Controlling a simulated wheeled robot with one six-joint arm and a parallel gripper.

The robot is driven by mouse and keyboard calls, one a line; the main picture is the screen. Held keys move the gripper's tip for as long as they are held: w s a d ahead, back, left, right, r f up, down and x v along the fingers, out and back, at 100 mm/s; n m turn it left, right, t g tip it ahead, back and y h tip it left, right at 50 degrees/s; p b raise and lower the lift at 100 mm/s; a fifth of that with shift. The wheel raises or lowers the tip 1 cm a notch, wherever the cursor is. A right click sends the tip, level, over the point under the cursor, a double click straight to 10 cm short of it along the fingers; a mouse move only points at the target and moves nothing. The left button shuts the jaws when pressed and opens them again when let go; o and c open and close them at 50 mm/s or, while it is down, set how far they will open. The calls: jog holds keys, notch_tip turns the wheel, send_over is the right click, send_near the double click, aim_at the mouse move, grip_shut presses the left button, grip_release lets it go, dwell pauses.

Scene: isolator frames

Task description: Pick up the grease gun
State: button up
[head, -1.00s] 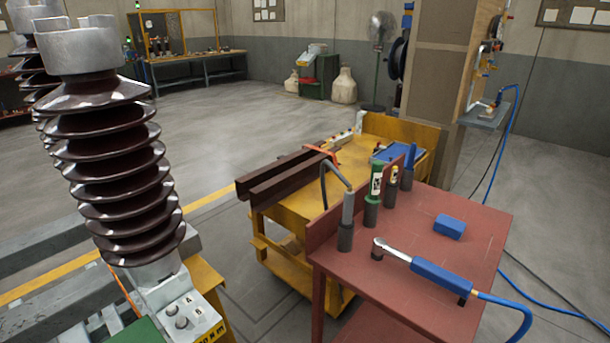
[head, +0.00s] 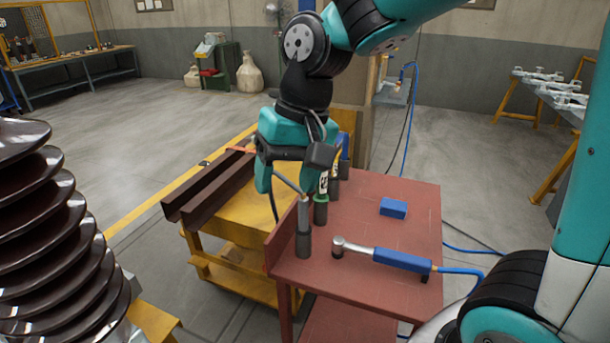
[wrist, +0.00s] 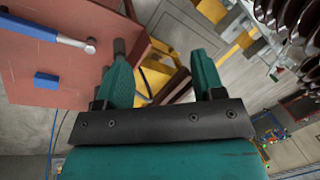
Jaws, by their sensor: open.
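The grease gun (head: 304,212), a grey cylinder with a thin bent tube at its top, stands upright in a dark holder (head: 303,244) at the left edge of the red table. My gripper (head: 287,184) is open and empty, pointing down by the top of the grease gun. It overlaps the upper part of the gun in the head view, so the exact gap is hard to judge. In the wrist view, my gripper (wrist: 160,58) shows both teal fingers apart. A dark upright cylinder shows just past the left fingertip there; the gun is mostly hidden.
A green-labelled tube (head: 320,208) and other upright tools stand close behind the gun. A ratchet with a blue grip (head: 402,260) and a blue block (head: 393,208) lie on the red table (head: 350,290). A yellow cart (head: 225,215) with brown beams stands left. A ribbed insulator (head: 50,240) is nearer left.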

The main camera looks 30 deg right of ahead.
jog(key=w+d+r+m+h+p, duration=0.25)
jog(key=w+d+m, duration=0.6)
jog(key=w, duration=0.45)
jog(key=m+p, duration=0.4)
jog(key=m, duration=0.9)
send_over(322, 181)
jog(key=w+d, duration=0.1)
notch_tip(322, 181, down, 4)
jog(key=shift+g, duration=0.3)
notch_tip(322, 181, down, 10)
jog(key=p, duration=0.2)
jog(key=shift+p, duration=0.35)
jog(key=shift+w+a+f+p, duration=0.1)
jog(key=shift+f+p, duration=0.65)
jog(key=shift+f, duration=0.75)
jog(key=shift+w+f+p, duration=0.1)
jog(key=shift+f+p, duration=0.65)
jog(key=shift+f, duration=0.75)
jog(key=c, duration=1.1)
